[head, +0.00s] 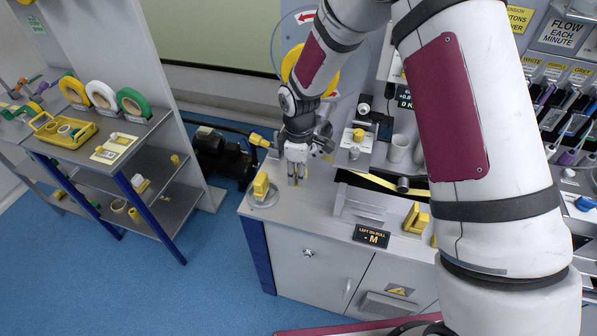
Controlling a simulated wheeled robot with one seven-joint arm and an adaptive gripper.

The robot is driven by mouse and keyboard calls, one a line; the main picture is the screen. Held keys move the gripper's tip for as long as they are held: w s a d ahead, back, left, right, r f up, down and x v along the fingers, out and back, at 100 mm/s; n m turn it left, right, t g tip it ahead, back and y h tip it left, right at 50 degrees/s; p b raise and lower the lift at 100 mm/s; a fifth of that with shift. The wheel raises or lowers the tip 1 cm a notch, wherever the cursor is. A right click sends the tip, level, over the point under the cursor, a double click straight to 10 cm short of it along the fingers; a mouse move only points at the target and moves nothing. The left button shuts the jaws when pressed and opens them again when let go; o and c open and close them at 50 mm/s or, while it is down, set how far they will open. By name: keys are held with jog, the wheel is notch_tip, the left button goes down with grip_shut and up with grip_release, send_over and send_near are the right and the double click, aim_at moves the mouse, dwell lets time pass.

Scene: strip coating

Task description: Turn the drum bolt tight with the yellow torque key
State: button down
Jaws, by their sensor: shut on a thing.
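My gripper (296,178) points down over the left end of the grey bench and is shut. What lies between its fingers is small and mostly hidden; I take it to be the yellow torque key. A yellow handle-like piece (260,140) sticks out to the left at the gripper's height; I cannot tell whether it belongs to the held thing. The drum (333,75) is a yellow and grey disc behind my arm, under a red arrow sign. My arm covers much of it, and the drum bolt cannot be made out.
A yellow block (262,185) stands on a round base left of my gripper. Yellow angled pieces (415,218) and a black sign (372,236) are on the bench (300,222) to the right. A shelf rack (165,200) with tape rolls stands left. Blue floor lies between.

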jog(key=shift+f+b, duration=1.05)
jog(key=shift+f, duration=1.9)
jog(key=shift+f, duration=0.55)
jog(key=c, duration=1.3)
grip_release()
notch_tip(320, 180, up, 12)
